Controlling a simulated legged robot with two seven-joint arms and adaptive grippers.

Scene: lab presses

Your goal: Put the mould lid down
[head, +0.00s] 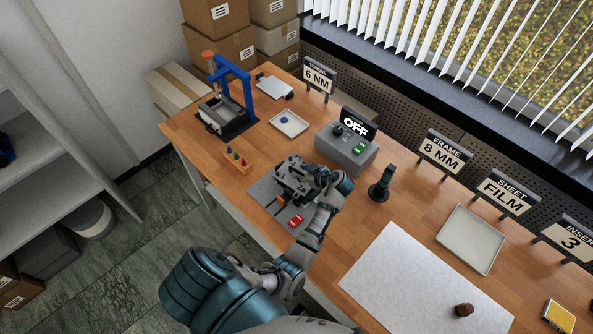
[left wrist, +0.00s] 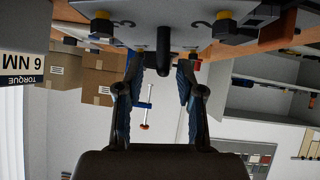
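In the head view the dark mould parts (head: 290,172) are on the bench over a grey mat, partly hidden by my arm. My left gripper (head: 305,180) is at these parts. In the left wrist view its two fingers (left wrist: 161,72) stand apart on either side of the knob, with a visible gap on each side. My right gripper is not in view.
A grey control box (head: 346,150) with an OFF sign stands behind the mould. A blue press (head: 232,95) is at the far left. A white sheet (head: 410,290) lies front right. A red object (head: 296,221) lies on the mat.

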